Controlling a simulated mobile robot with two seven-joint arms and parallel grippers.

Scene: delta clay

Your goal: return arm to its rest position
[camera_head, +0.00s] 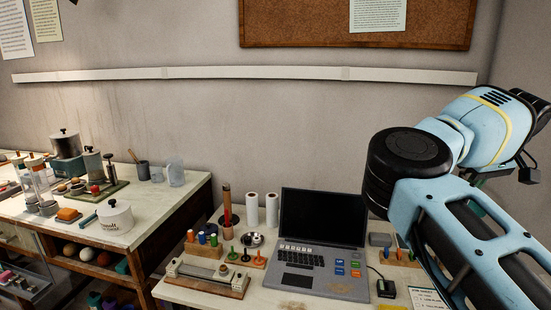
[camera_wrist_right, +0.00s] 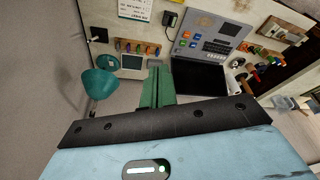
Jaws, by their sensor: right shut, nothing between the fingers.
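My right arm (camera_head: 455,215), pale blue with black joint covers, is raised and bent at the right of the head view, in front of the wall and above the right end of the workbench. My right gripper (camera_wrist_right: 157,88) shows in the right wrist view as two green fingers closed together with nothing between them. It points over the bench, with the laptop beyond it. In the head view I cannot clearly make the fingers out behind the arm. My left arm and left gripper are in neither view.
An open laptop (camera_head: 322,219) stands on the near bench beside white rolls (camera_head: 262,210), small tool racks and a clamp-like fixture (camera_head: 208,276). A side table (camera_head: 165,215) with jars and a kettle is at left. A teal rounded object (camera_wrist_right: 99,83) sits near the fingers' left.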

